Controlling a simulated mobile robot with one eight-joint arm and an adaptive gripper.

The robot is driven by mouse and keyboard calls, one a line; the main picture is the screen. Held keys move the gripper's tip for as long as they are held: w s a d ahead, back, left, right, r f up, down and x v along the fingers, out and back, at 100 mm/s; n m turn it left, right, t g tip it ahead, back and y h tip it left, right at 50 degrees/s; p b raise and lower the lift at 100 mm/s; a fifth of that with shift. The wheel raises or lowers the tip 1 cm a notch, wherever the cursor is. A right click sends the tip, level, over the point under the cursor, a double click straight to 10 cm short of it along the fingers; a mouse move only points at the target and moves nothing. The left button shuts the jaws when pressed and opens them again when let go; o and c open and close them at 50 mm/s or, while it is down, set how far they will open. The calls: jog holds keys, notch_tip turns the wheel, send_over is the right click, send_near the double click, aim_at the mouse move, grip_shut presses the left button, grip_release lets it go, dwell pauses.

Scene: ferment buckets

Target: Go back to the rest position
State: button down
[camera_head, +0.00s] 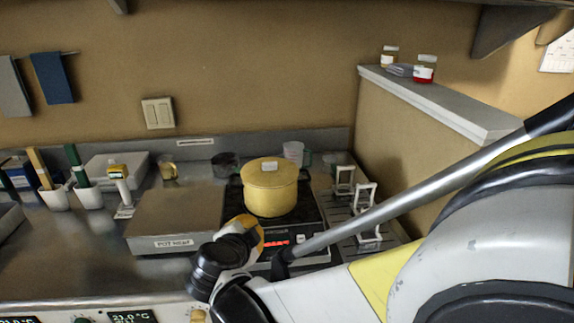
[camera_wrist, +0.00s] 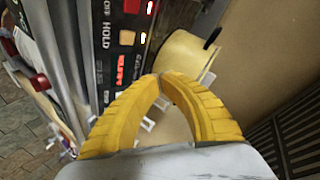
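My gripper (camera_wrist: 161,76) has two yellow fingers that curve together in the wrist view. Their tips meet, with only empty space enclosed between them. In the head view my gripper (camera_head: 258,240) is low, in front of the yellow lidded pot (camera_head: 270,190), and one yellow finger shows beside the dark wrist. The pot sits on a black device with a red lit display (camera_head: 275,243). The pot also shows in the wrist view (camera_wrist: 188,55), beyond the fingertips and apart from them.
A flat box labelled "POT HERE" (camera_head: 176,220) stands left of the pot. White racks (camera_head: 365,200) stand at right, near a low wall with jars (camera_head: 424,70). White cups with tools (camera_head: 55,197) stand at left. The front left counter (camera_head: 90,260) is clear.

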jog(key=s+d+r+n+g+h, duration=0.1)
jog(key=s+d+r+n+g, duration=0.1)
jog(key=d, duration=0.8)
jog(key=s+d+r+n+g, duration=0.1)
jog(key=s+d+n, duration=0.1)
jog(key=d, duration=0.8)
jog(key=s+d+n+g+y, duration=0.1)
jog(key=s+d+n+g, duration=0.1)
jog(key=s+d+n, duration=0.5)
jog(key=shift+s+d+f+n+y, duration=0.4)
jog(key=shift+s+d, duration=2.5)
jog(key=shift+s, duration=1.5)
